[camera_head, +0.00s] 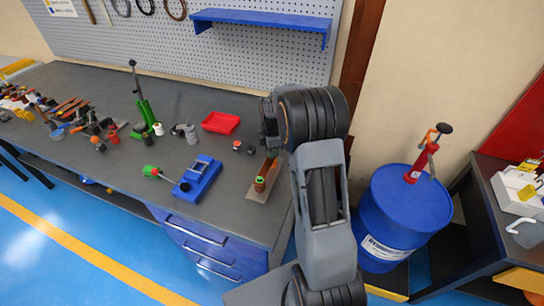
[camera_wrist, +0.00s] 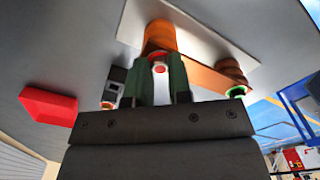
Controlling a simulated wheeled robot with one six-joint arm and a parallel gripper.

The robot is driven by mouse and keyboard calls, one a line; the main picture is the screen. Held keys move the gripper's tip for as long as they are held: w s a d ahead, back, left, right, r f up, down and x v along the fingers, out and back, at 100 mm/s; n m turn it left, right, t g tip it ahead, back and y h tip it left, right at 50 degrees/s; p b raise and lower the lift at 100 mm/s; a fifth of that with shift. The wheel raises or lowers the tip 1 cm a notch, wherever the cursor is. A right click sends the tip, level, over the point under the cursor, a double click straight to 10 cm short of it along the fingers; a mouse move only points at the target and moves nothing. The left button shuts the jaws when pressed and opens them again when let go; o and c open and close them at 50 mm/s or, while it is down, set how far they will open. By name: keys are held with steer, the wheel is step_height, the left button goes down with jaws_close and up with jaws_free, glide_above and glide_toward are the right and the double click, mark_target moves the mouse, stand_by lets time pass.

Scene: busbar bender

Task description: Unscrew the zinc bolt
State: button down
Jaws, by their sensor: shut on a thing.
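A bender with a copper-coloured bar (camera_wrist: 205,75) stands on a grey plate (camera_wrist: 225,35); the plate also shows at the table's right end in the head view (camera_head: 257,196). An orange post (camera_wrist: 160,36) with a red ring and a small pale, round end (camera_wrist: 159,68) sits between my gripper's green fingers. I take the pale end to be the zinc bolt. My gripper (camera_wrist: 161,82) is shut on it. The fingers hide most of it. A second, darker post with a green ring (camera_wrist: 238,90) stands to the right, apart from the fingers; it also shows in the head view (camera_head: 260,184).
A red tray (camera_head: 221,122) and small parts (camera_head: 243,147) lie left of the plate. A blue tool (camera_head: 197,178) and a green-handled screwdriver (camera_head: 155,171) are further left. A blue drum (camera_head: 403,205) stands right of the table. A blue shelf (camera_head: 262,19) is above.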

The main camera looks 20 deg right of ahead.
steer(key=n, duration=0.5)
steer(key=shift+n, duration=0.4)
steer(key=n, duration=0.5)
steer(key=shift+n, duration=0.4)
steer(key=c, duration=1.3)
jaws_free()
steer(key=shift+c, duration=0.2)
